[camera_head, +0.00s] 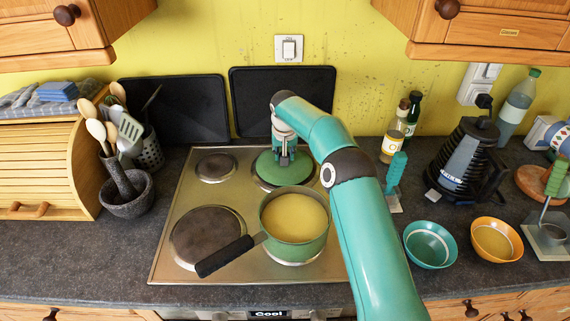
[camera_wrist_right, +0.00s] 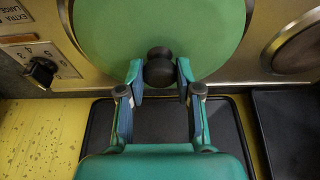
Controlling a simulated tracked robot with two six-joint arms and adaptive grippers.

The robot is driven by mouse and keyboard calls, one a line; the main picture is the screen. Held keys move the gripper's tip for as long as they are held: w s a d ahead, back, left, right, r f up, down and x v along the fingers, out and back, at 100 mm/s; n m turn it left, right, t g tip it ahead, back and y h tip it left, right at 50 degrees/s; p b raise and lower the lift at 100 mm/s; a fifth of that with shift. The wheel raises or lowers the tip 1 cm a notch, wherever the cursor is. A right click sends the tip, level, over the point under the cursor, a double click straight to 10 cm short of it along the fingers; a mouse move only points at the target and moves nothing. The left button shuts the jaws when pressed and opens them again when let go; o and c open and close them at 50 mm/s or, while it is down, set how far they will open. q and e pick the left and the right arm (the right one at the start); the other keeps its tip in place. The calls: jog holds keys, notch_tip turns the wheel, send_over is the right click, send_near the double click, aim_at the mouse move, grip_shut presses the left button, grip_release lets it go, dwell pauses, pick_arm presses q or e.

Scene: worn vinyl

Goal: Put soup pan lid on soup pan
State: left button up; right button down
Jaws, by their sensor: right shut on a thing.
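The green soup pan lid (camera_head: 268,172) is over the back right hotplate of the steel stove. I cannot tell whether it touches the plate. In the right wrist view the lid (camera_wrist_right: 160,25) is a broad green disc with a dark round knob (camera_wrist_right: 158,68). My right gripper (camera_head: 285,160) reaches down from above and is shut on that knob; its two fingers (camera_wrist_right: 160,74) sit either side of it. The green soup pan (camera_head: 292,252) stands open on the front right hotplate, with yellow soup inside and its black handle (camera_head: 225,256) pointing front left. My left gripper is not in view.
Two dark trays (camera_head: 283,95) lean on the yellow wall behind the stove. The left hotplates (camera_head: 208,235) are bare. A teal bowl (camera_head: 430,245), an orange bowl (camera_head: 497,240), bottles and a black jug (camera_head: 468,155) stand right. A mortar (camera_head: 127,195) stands left.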

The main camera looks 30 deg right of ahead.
jog(key=shift+r, duration=0.35)
jog(key=shift+r+p, duration=0.75)
jog(key=shift+r, duration=0.85)
jog(key=shift+d+r, duration=0.1)
